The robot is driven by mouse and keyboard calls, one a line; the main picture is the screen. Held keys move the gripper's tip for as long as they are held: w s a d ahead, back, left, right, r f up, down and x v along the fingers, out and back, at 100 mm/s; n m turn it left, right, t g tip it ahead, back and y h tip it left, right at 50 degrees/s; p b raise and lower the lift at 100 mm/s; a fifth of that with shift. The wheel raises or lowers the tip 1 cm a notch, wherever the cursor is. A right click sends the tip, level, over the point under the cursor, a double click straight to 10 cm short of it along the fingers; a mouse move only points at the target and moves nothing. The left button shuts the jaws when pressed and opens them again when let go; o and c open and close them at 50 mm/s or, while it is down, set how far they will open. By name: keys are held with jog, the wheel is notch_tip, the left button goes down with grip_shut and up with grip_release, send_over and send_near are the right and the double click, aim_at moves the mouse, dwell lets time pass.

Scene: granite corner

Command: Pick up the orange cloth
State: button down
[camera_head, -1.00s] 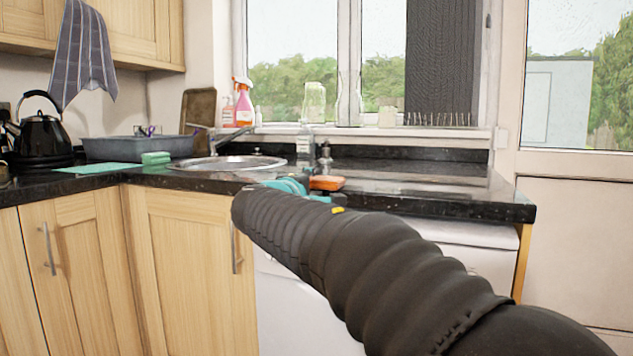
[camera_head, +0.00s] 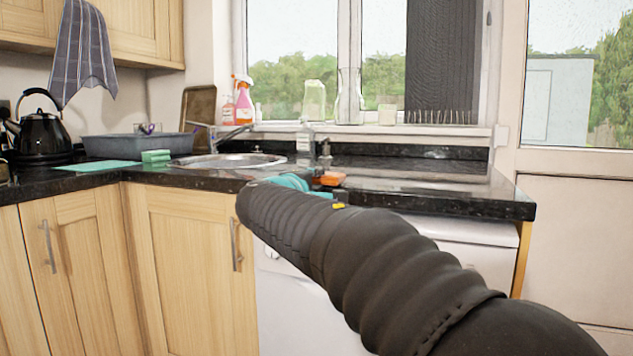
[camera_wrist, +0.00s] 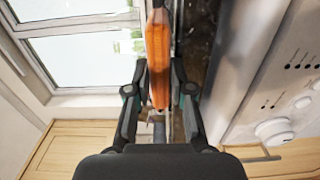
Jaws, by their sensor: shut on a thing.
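The orange cloth (camera_head: 332,179) shows as a small orange block at the end of my arm, by the front part of the worktop right of the sink. In the wrist view the cloth (camera_wrist: 159,62) stands as a long upright strip between the two fingers. My gripper (camera_wrist: 160,84) is shut on it, one dark finger along each side. In the head view my gripper (camera_head: 312,187) is mostly hidden behind my own arm. I cannot tell whether the cloth touches the worktop.
The black granite worktop (camera_head: 430,188) has free room to the right. A tap, a clear bottle (camera_head: 305,145) and the sink (camera_head: 228,160) lie behind and left. A green sponge (camera_head: 155,156), grey basin (camera_head: 125,147) and black kettle (camera_head: 40,135) stand further left. A white appliance (camera_head: 300,290) is below.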

notch_tip(320, 180, up, 2)
jog(key=shift+r+p, duration=0.25)
jog(key=shift+p, duration=0.5)
jog(key=s+a+r, duration=0.2)
jog(key=s, duration=0.4)
jog(key=s+a+r+b, duration=0.1)
jog(key=s+a+r, duration=0.1)
jog(key=s, duration=0.5)
jog(key=shift+a+r, duration=0.4)
jog(key=shift+r, duration=0.05)
jog(key=shift+s, duration=0.1)
